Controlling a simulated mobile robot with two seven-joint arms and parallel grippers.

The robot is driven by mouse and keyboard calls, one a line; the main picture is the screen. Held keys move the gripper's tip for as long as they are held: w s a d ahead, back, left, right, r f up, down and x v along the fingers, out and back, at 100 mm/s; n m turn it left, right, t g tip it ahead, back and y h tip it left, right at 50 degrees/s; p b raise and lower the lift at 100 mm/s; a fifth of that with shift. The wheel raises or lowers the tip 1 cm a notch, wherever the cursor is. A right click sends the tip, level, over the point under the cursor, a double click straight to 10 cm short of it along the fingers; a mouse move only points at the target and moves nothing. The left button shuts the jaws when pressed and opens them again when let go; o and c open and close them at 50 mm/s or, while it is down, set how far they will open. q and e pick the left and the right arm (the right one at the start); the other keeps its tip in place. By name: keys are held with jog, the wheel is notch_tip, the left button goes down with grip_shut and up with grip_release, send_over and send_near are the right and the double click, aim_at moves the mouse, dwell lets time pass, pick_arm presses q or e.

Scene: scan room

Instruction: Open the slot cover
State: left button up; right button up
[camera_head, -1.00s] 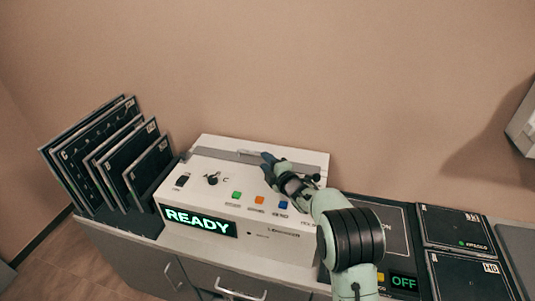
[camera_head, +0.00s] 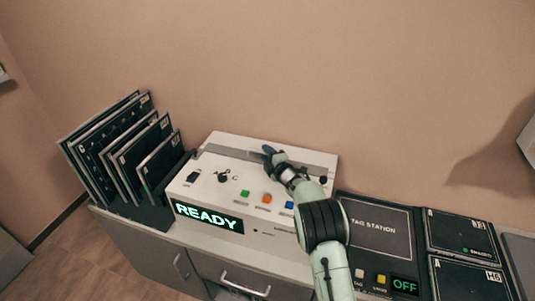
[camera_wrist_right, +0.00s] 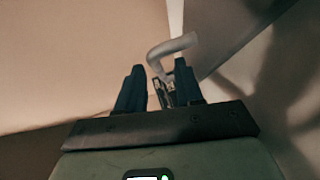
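The slot cover (camera_head: 235,153) is a grey strip along the back of the top of a white machine (camera_head: 205,177). My right gripper (camera_head: 268,152) is over the strip, toward its right part. The wrist view shows my right gripper (camera_wrist_right: 160,85) with its two dark fingers apart. A grey bent handle (camera_wrist_right: 172,46) rises beyond the fingers, and its lower end shows between them. I cannot tell whether either finger touches it. The cover looks closed in the head view, though my gripper hides part of it. My left gripper is not in view.
A lit READY display (camera_head: 208,217) is on the machine's front, with coloured buttons and a knob (camera_head: 222,177) above. Dark plates (camera_head: 125,150) stand in a rack at left. A tag station (camera_head: 375,228) and flat dark plates (camera_head: 460,232) lie at right. The wall is behind.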

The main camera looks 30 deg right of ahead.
grip_shut()
dwell(1.4)
